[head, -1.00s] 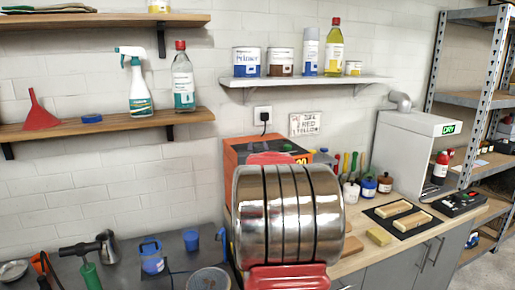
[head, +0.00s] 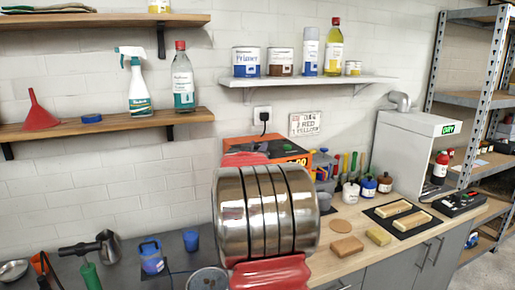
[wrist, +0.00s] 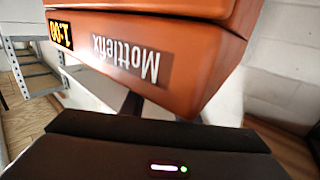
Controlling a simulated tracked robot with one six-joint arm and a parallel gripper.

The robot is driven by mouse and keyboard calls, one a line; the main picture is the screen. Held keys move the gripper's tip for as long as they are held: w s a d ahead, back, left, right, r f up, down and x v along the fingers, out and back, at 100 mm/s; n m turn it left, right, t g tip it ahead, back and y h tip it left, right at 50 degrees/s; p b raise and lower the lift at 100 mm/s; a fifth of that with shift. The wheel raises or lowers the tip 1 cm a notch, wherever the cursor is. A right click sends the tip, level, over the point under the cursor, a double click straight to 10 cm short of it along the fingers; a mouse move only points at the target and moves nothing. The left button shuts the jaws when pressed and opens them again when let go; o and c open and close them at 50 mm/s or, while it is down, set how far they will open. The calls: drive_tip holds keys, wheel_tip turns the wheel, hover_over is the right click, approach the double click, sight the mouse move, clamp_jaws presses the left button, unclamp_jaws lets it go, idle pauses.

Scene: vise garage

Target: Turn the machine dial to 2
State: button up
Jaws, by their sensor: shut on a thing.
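The machine is an orange box marked Mottlefix (wrist: 160,45), seen close up and upside down in the wrist view. Its lit display (wrist: 62,36) looks like 1:00. In the head view the machine (head: 240,150) stands against the back wall, largely behind my arm. My gripper (wrist: 160,103) is at the machine's front face, with dark fingers partly showing beyond its black body. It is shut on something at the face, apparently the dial. The dial itself, its pointer and its marks are hidden. In the head view my arm hides the gripper.
Right of the machine are a brown block (head: 347,248), a yellow sponge (head: 378,236), small jars (head: 368,187) and a black mat with two blocks (head: 385,222). A grey hooded machine (head: 412,150) stands farther right. A blue cup (head: 191,240) is to the left.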

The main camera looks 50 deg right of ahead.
drive_tip(key=shift+w+m+g+h, duration=0.15)
drive_tip(key=shift+m+g+h, duration=0.25)
drive_tip(key=shift+m+g, duration=0.5)
drive_tip(key=shift+m+g+h, duration=0.15)
drive_tip(key=shift+m+g, duration=0.55)
drive_tip(key=shift+g, duration=0.65)
drive_tip(key=shift+m+g+h, duration=0.15)
drive_tip(key=shift+m+g, duration=0.55)
drive_tip(key=shift+g, duration=0.65)
drive_tip(key=shift+m+g, duration=1.2)
drive_tip(key=shift+g, duration=0.6)
drive_tip(key=shift+r+m+g, duration=0.15)
drive_tip(key=shift+m+g, duration=0.15)
drive_tip(key=shift+g, duration=0.2)
drive_tip(key=o, duration=1)
drive_tip(key=shift+o, duration=0.2)
drive_tip(key=shift+a, duration=0.1)
drive_tip(key=v, duration=1.3)
drive_tip(key=shift+a+r, duration=0.25)
drive_tip(key=shift+a, duration=0.05)
